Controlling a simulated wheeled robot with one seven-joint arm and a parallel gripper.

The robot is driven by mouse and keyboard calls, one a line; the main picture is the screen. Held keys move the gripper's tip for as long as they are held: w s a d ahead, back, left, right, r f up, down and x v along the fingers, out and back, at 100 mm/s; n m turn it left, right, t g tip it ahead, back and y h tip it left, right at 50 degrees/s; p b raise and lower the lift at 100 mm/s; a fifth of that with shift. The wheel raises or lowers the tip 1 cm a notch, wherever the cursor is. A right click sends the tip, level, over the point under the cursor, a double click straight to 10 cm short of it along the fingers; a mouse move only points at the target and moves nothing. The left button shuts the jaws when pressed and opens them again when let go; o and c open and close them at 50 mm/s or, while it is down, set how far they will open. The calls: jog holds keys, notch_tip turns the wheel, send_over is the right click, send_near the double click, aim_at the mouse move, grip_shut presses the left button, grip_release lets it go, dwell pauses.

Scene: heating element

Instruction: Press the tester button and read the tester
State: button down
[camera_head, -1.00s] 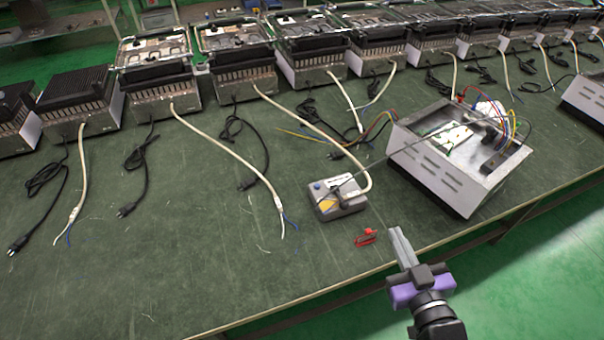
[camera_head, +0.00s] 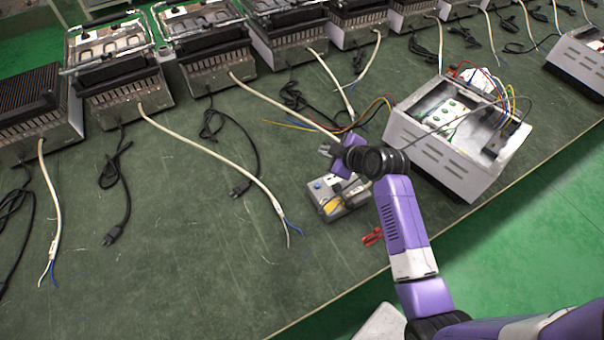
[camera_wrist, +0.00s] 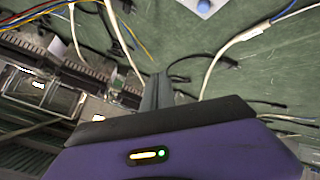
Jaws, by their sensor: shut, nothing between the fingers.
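The tester (camera_head: 324,198) is a small grey box with a yellow patch, lying on the green table. Its blue button (camera_head: 317,185) is on the top left corner and is uncovered. The right part of the tester is partly hidden behind my arm. My gripper (camera_head: 327,149) is shut and empty, just above and beyond the tester in the head view, apart from the button. In the wrist view the closed fingers (camera_wrist: 157,92) point up the picture. The blue button (camera_wrist: 203,5) shows at the top edge, to the right of the fingertips, on a sliver of the tester.
A red clip (camera_head: 373,237) lies near the table's front edge. An open metal box (camera_head: 450,150) with wires and green-marked sockets stands to the right. Several heating units (camera_head: 215,55) with cables line the back. The table left of the tester has free room between cables.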

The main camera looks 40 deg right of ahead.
aim_at(320, 187)
jog(key=a+f+n, duration=0.1)
jog(key=a+f+n+y, duration=0.1)
jog(key=shift+s+a+f+n+g, duration=0.2)
jog(key=shift+s+n+g, duration=0.1)
jog(key=shift+s+g, duration=0.1)
notch_tip(320, 187, down, 9)
jog(key=b, duration=0.7)
jog(key=shift+r, duration=0.1)
dwell(1.9)
jog(key=shift+f+b, duration=0.4)
